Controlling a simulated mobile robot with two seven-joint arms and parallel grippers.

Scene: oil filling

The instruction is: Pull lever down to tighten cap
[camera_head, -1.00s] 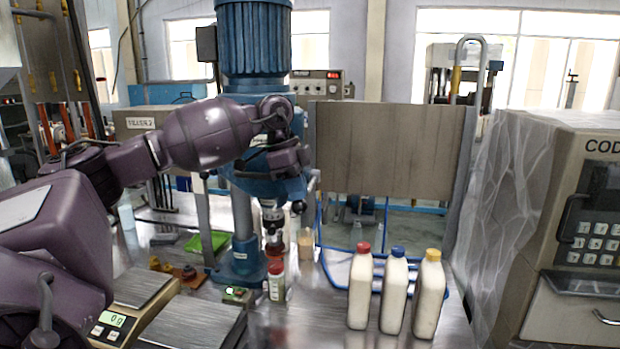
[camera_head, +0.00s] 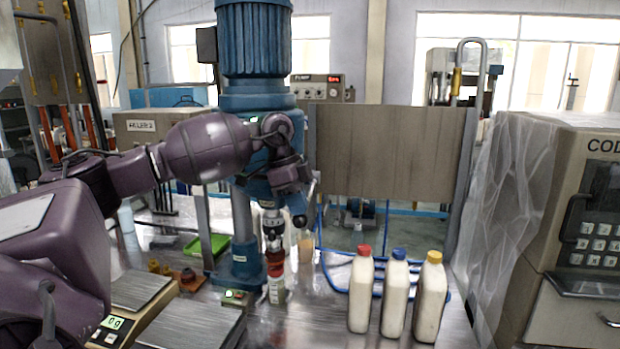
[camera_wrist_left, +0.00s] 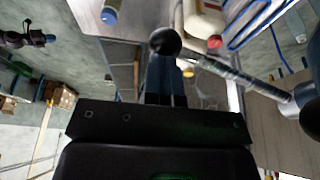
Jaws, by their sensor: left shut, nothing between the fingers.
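The blue drill-press-like capping machine (camera_head: 257,95) stands at the centre back. Its chuck (camera_head: 273,238) points down at a small white bottle (camera_head: 276,292) with a red cap (camera_head: 276,268); chuck and cap look touching or nearly so. The machine's lever ends in black ball knobs (camera_head: 299,221). In the left wrist view one knob (camera_wrist_left: 165,41) and a metal rod (camera_wrist_left: 225,70) lie just beyond my left gripper (camera_wrist_left: 164,80). My left gripper (camera_head: 305,189) is shut and empty beside the lever; whether it touches the rod I cannot tell. My right gripper is not in view.
White bottles with red (camera_head: 361,290), blue (camera_head: 396,293) and yellow (camera_head: 430,297) caps stand right of the machine. Scales (camera_head: 140,290) and a green tray (camera_head: 207,244) are at the left. A grey panel (camera_head: 390,150) stands behind; a coding machine (camera_head: 575,220) is at the right.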

